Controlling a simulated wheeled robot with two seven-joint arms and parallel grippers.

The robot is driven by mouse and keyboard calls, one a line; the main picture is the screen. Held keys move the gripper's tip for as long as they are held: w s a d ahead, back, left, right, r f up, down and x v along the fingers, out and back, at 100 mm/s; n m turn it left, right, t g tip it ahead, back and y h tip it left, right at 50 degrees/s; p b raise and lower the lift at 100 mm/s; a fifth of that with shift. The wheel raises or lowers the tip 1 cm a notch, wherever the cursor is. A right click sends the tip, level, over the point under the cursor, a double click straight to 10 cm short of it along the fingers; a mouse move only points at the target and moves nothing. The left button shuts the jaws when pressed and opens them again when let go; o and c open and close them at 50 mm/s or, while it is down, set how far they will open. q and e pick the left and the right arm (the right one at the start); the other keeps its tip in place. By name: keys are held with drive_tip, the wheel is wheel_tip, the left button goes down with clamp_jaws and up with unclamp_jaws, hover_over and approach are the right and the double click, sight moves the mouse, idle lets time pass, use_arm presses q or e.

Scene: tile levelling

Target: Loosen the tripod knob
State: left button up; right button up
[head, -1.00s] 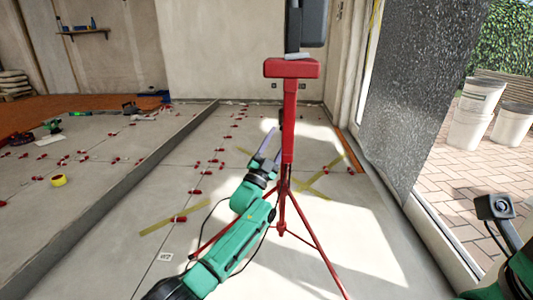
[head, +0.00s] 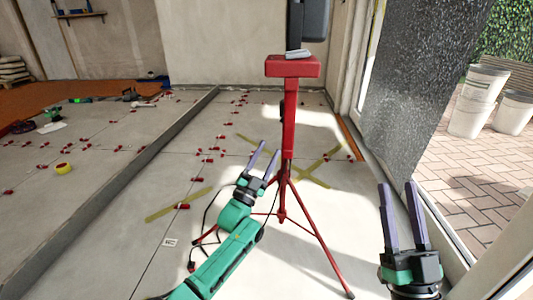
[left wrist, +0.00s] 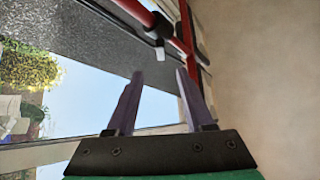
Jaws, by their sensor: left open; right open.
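The red tripod (head: 288,125) stands upright on the tiled floor with its legs spread. A small dark part on the left of its column (head: 282,110) may be the knob; it is too small to be sure. My left gripper (head: 265,148) is open and empty, left of the column and below that part. In the left wrist view the open fingers (left wrist: 160,74) point towards the red tripod (left wrist: 185,30), with a dark fitting (left wrist: 158,27) beyond their tips. My right gripper (head: 398,186) is open and empty, fingers up, well right of the tripod.
A dark device (head: 306,22) stands on the tripod's red top. Red levelling clips (head: 182,206) and yellow tape (head: 310,180) lie on the floor. A raised edge (head: 130,175) runs along the left. A speckled panel (head: 420,90) stands right, with white buckets (head: 470,115) outside.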

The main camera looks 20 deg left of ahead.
drive_tip(key=shift+w+a+f, duration=0.1)
drive_tip(key=shift+w+f, duration=0.05)
drive_tip(key=shift+f, duration=0.55)
